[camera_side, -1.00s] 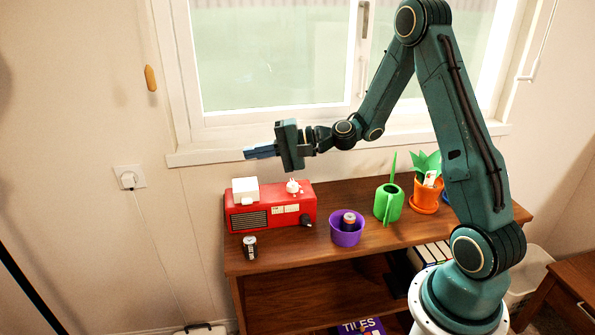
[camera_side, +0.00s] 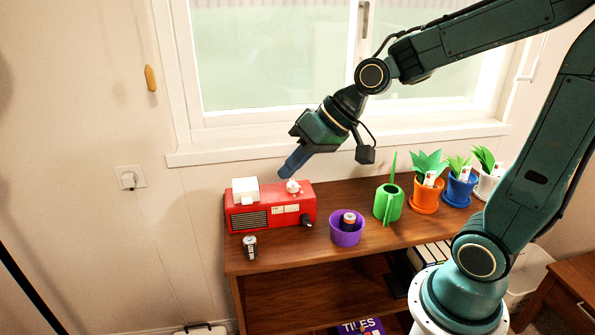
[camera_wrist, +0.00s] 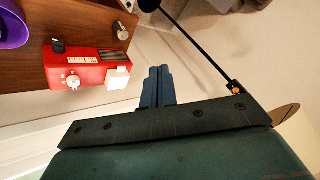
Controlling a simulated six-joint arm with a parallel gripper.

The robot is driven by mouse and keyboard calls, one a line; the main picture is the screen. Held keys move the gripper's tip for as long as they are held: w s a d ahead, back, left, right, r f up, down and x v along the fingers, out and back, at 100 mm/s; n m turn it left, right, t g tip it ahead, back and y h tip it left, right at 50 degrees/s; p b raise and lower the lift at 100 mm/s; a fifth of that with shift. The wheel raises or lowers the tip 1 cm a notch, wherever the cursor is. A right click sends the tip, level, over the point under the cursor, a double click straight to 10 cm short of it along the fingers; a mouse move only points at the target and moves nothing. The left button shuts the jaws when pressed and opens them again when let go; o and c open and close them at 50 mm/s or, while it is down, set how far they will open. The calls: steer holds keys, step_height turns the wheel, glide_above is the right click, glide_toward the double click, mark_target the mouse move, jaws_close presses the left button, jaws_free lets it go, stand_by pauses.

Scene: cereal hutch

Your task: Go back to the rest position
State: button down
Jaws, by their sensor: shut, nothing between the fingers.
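My gripper (camera_side: 292,163) is shut and empty. In the side view its blue fingers point down and to the left, appearing just above the red radio (camera_side: 272,212). The wrist view shows the shut fingers (camera_wrist: 157,75) side by side, with nothing held between them.
A small dark can (camera_side: 250,246) stands before the radio. A purple pot (camera_side: 346,232) holds a cylinder. A green watering can (camera_side: 388,204) and plants in orange (camera_side: 427,196), blue (camera_side: 459,190) and white (camera_side: 488,184) pots stand right. A window (camera_side: 280,60) is behind.

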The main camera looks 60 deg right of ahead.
steer(key=s+d+r+h, duration=0.1)
steer(key=s+d+h, duration=0.1)
steer(key=s, duration=0.5)
steer(key=s+d+r+n+g+h, duration=0.1)
steer(key=s+d+r+h, duration=0.1)
steer(key=s, duration=0.6)
steer(key=shift+s, duration=0.2)
steer(key=shift+d, duration=0.1)
